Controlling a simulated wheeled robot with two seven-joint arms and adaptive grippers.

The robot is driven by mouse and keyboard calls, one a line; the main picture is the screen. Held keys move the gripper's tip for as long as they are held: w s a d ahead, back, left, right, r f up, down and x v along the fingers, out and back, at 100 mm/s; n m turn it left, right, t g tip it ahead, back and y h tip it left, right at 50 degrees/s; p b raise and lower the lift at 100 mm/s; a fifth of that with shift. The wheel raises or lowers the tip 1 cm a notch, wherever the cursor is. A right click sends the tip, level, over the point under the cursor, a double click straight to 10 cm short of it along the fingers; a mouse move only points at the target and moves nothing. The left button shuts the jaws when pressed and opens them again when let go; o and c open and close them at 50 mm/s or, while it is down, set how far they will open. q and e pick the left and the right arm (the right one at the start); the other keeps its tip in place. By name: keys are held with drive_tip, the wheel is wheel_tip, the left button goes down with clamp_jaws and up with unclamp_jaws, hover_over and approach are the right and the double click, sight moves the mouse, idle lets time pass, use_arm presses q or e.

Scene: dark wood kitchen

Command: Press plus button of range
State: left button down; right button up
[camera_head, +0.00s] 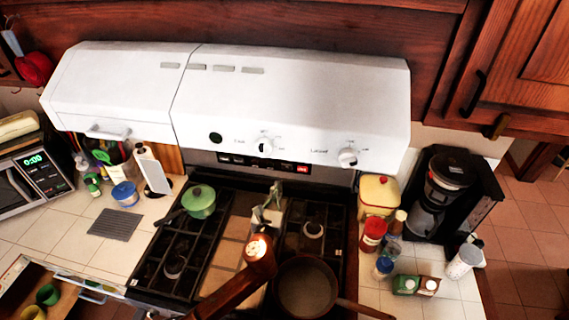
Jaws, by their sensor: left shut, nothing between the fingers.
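The range (170,270) is a dark stove with black burner grates, below a white hood. Its dark control strip (262,163) runs along the back, with small buttons and a red lit display (302,168) at the right end. The plus button is too small to make out. My left gripper (274,190) is shut and empty. It stands over the middle of the stove, its fingertips just below the control strip in the picture. I cannot tell whether it touches the strip. My right gripper is out of view.
A green pot (199,201) stands on the left burners and a dark pan (305,288) at the front right, beside my arm. The hood (290,95) with its knobs overhangs the strip. Jars (373,235) and a coffee maker (440,195) stand right; an open drawer (65,295) is lower left.

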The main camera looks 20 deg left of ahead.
use_arm(q)
drive_tip(key=x, duration=1.4)
drive_tip(key=shift+w, duration=0.1)
